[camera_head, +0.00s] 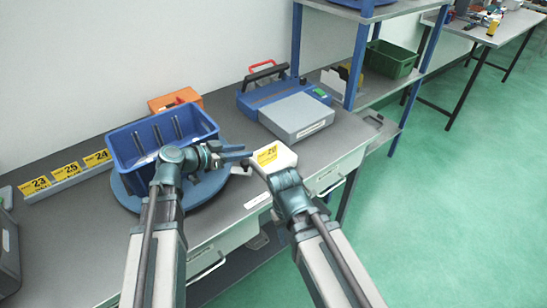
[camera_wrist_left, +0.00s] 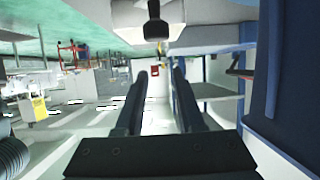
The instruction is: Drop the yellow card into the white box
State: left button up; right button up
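A yellow card (camera_head: 266,154) marked with a dark number shows at the front edge of the table in the head view. It lies against a white box-like thing (camera_head: 286,160); whether it is in it, on it or just above it I cannot tell. My left gripper (camera_head: 240,152) is just left of the card, its fingers pointing right. In the left wrist view the left gripper (camera_wrist_left: 161,98) has its two fingers apart with nothing between them. My right arm reaches up just below the card; its fingertips are not clear and its grip cannot be made out.
A blue bin (camera_head: 128,148) stands on a round blue base (camera_head: 211,187). A rail with several yellow number cards (camera_head: 69,169) lies at left. A blue-grey machine (camera_head: 297,116) and an orange case (camera_head: 174,100) stand behind. A green crate (camera_head: 390,59) sits on the shelf.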

pick_arm(q)
jog(key=shift+p+v, duration=0.5)
jog(key=shift+v, duration=1.65)
pick_arm(e)
jog(key=shift+r, duration=0.8)
